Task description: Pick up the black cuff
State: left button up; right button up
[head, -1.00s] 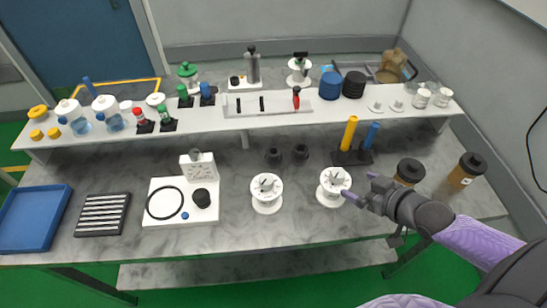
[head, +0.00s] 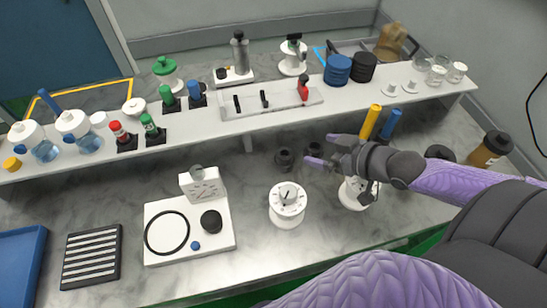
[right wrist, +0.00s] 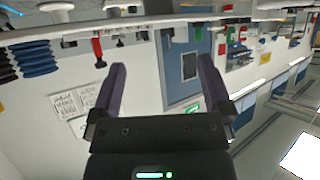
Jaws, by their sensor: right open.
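A short black cylinder (head: 211,222) stands on a white board (head: 165,256), beside a black ring (head: 167,233), a small blue ball and a white dial gauge (head: 202,185). Two other small black round pieces stand on the bench, one left of my right gripper (head: 284,160) and one partly behind its fingers (head: 315,149). I cannot tell for certain which one is the cuff. My right gripper (head: 323,150) is open and empty above the bench; its spread fingers also show in the right wrist view (right wrist: 160,75). My left gripper is not in view.
A white spool (head: 287,205) stands right of the board; another (head: 355,194) is partly hidden by my right gripper. A raised white shelf (head: 230,126) with bottles and tools runs behind. A striped black tray (head: 91,257) and blue tray (head: 18,262) lie left.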

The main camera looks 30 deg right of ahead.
jog(key=b, duration=0.4)
send_near(280, 153)
jog(key=s+d, duration=0.1)
jog(key=s, duration=0.1)
jog(key=b+x, duration=0.6)
jog(key=x, duration=0.3)
jog(key=shift+w+d+r+b, duration=0.1)
jog(key=shift+w+d+b, duration=0.1)
jog(key=shift+b, duration=0.15)
jog(key=shift+w+a, duration=0.1)
jog(key=shift+a, duration=0.05)
jog(key=shift+r, duration=0.1)
jog(key=shift+r, duration=0.1)
jog(key=c, duration=1.3)
